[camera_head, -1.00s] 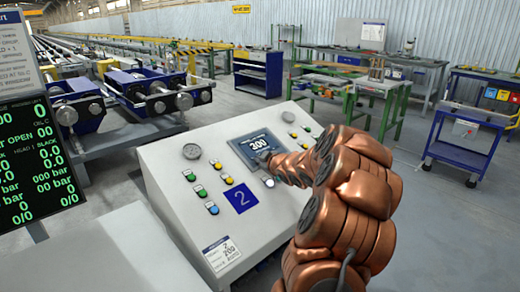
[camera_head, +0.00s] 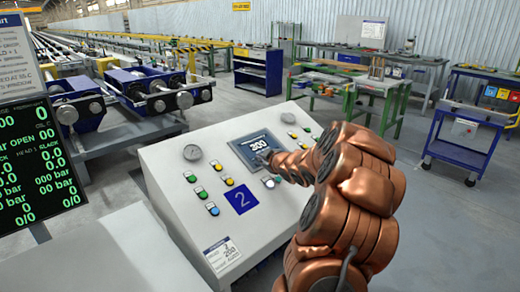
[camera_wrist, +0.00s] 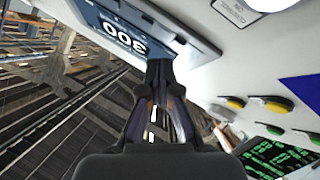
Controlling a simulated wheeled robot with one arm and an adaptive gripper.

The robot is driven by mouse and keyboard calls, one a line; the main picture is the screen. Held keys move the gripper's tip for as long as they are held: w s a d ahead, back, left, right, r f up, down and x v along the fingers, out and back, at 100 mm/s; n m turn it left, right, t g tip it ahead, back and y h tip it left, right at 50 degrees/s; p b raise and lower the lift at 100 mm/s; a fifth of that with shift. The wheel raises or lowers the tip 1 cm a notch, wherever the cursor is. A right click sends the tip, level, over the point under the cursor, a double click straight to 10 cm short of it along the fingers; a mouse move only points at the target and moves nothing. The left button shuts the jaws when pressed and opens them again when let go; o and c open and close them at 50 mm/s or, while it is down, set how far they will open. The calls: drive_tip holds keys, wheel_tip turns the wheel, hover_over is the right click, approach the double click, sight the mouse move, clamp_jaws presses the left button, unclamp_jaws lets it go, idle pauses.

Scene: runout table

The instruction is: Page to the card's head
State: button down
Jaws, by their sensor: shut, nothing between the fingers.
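A grey-white console (camera_head: 165,165) carries a dark screen (camera_head: 248,142) that reads 300. The screen also shows in the wrist view (camera_wrist: 110,22), upside down. My gripper (camera_head: 264,156) is shut and empty, its tips in front of the screen's lower right part. In the wrist view the closed fingertips (camera_wrist: 160,68) lie over the screen's edge; I cannot tell whether they touch it. A white card (camera_head: 221,254) is fixed low on the console, with a 2 and a number under it that looks like 200. A white round button (camera_head: 269,182) sits just below the screen.
Green, yellow, blue and white buttons (camera_head: 203,194) and a blue plate marked 2 (camera_head: 241,199) are on the console face. A black display with green figures (camera_head: 38,160) stands at the left.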

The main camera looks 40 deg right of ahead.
drive_tip(key=r+p, duration=0.1)
drive_tip(key=s+r+p, duration=0.1)
drive_tip(key=r+p, duration=0.1)
drive_tip(key=s+r+p, duration=0.1)
drive_tip(key=r+p, duration=0.1)
drive_tip(key=shift+s+r, duration=0.15)
drive_tip(key=shift+s, duration=0.05)
idle(1.2)
drive_tip(key=s+a+m+g, duration=0.1)
drive_tip(key=s+a+g, duration=0.2)
drive_tip(key=a, duration=0.7)
drive_tip(key=s+a+m+g, duration=0.2)
drive_tip(key=s+a+g, duration=0.15)
drive_tip(key=a, duration=0.65)
drive_tip(key=s+a+f+g+y, duration=0.1)
drive_tip(key=s+a+g, duration=0.3)
drive_tip(key=s+a, duration=0.8)
drive_tip(key=s+a+f+m+g+y, duration=0.1)
drive_tip(key=s+a+g, duration=0.4)
drive_tip(key=s+a, duration=0.6)
drive_tip(key=s+y, duration=0.1)
drive_tip(key=s, duration=0.6)
drive_tip(key=shift+s+a+y, duration=0.25)
drive_tip(key=shift+a+y, duration=0.05)
drive_tip(key=shift+a, duration=0.1)
drive_tip(key=shift+d, duration=0.1)
